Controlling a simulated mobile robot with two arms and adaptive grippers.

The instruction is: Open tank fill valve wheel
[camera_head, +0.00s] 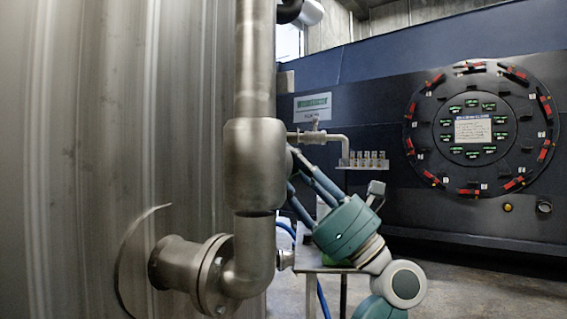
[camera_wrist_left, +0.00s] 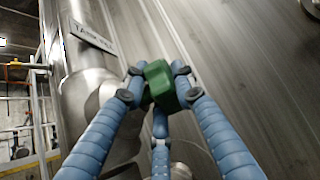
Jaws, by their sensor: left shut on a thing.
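In the left wrist view, a green block-like piece (camera_wrist_left: 159,78), which looks like part of the tank fill valve wheel, sits between the blue fingers of my left gripper (camera_wrist_left: 161,92). The gripper is shut on it, with fingers on both sides and a third below. Behind it is a steel pipe (camera_wrist_left: 88,85) with a "TANK" label plate (camera_wrist_left: 92,38). In the head view, my left gripper (camera_head: 300,180) reaches from the lower right to the far side of the thick pipe body (camera_head: 254,165). Its fingertips and the wheel are hidden there. My right gripper is not in view.
The large steel tank wall (camera_head: 80,150) fills the left of the head view, with a flanged pipe elbow (camera_head: 215,275) low in front. A small table (camera_head: 335,268) stands behind my wrist. A dark blue machine with a round panel (camera_head: 482,130) is at the right.

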